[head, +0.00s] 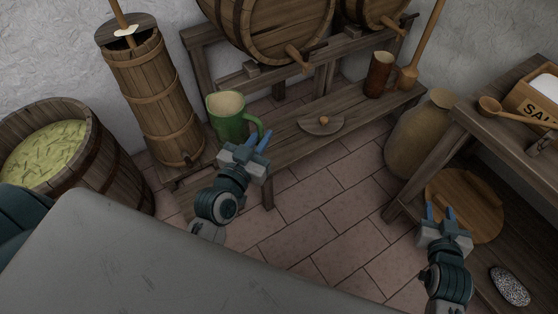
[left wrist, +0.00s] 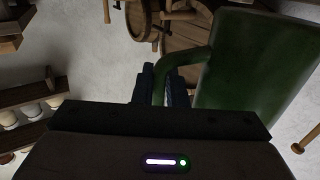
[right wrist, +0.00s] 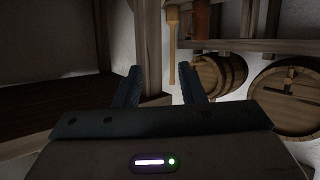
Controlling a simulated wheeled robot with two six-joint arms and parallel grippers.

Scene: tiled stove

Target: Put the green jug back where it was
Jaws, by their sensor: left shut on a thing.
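The green jug (head: 229,120) is upright near the left end of the low wooden bench (head: 285,142), below the large barrel. My left gripper (head: 259,141) is shut on the jug's handle, on the jug's right side. In the left wrist view the jug's green body (left wrist: 255,75) fills the right, and its handle (left wrist: 172,68) runs between the fingers. I cannot tell whether the jug's base touches the bench. My right gripper (head: 440,212) is open and empty, in front of the right-hand table; its fingers (right wrist: 160,88) are apart in the right wrist view.
A wooden churn (head: 150,90) stands left of the jug. A round lid (head: 322,124) and a brown mug (head: 380,75) are on the bench further right. Barrels (head: 270,25) lie above. A tub (head: 50,150), a clay jar (head: 425,130) and a salt box (head: 535,100) flank the tiled floor.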

